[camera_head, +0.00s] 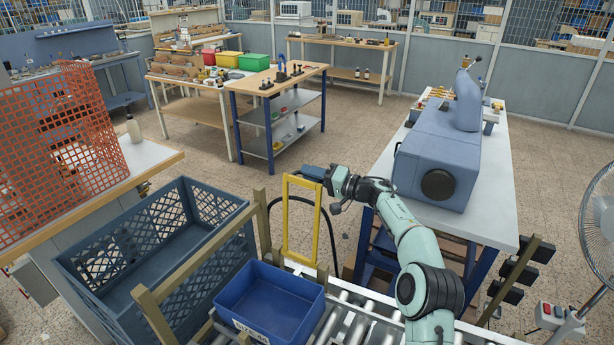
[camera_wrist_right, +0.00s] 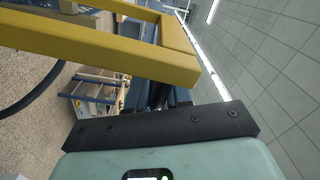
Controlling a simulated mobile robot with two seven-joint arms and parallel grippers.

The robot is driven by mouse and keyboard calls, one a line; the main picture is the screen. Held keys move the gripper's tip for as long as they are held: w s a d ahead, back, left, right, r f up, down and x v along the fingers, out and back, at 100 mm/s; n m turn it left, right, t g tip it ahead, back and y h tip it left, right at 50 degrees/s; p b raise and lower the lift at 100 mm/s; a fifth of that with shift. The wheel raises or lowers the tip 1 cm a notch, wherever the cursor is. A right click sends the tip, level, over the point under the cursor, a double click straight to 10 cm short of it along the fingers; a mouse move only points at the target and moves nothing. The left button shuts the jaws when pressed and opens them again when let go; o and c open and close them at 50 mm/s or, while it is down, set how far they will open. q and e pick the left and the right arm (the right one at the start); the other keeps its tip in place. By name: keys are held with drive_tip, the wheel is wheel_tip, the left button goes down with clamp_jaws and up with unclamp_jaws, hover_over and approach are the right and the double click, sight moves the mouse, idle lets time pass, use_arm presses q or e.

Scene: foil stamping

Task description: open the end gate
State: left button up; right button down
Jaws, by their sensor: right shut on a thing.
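The end gate is a yellow rectangular frame (camera_head: 317,225) standing upright at the far end of the roller conveyor (camera_head: 345,318). My right gripper (camera_head: 314,172) is at the gate's top right corner, shut on its upper part. In the right wrist view the yellow gate (camera_wrist_right: 110,55) crosses the upper left, close beyond the dark gripper part (camera_wrist_right: 165,127). The fingertips' exact contact is hidden there. My left gripper is not in view.
A blue tote (camera_head: 262,312) sits on the conveyor before the gate. A grey-blue crate (camera_head: 90,285) and wooden rails (camera_head: 190,268) lie left. A white-topped table (camera_head: 495,200) with a blue machine (camera_head: 437,155) stands right. A dark hose (camera_head: 330,235) loops behind the gate.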

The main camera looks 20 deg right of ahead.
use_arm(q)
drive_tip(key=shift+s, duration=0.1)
use_arm(e)
drive_tip(key=shift+f, duration=0.75)
drive_tip(key=c, duration=1.2)
unclamp_jaws()
drive_tip(key=shift+d, duration=0.1)
drive_tip(key=shift+o, duration=0.2)
drive_tip(key=shift+r, duration=0.15)
drive_tip(key=shift+r, duration=0.2)
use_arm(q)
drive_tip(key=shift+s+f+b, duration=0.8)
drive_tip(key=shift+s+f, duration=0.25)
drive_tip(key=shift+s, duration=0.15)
use_arm(e)
drive_tip(key=v, duration=1.3)
drive_tip(key=shift+s+d, duration=0.15)
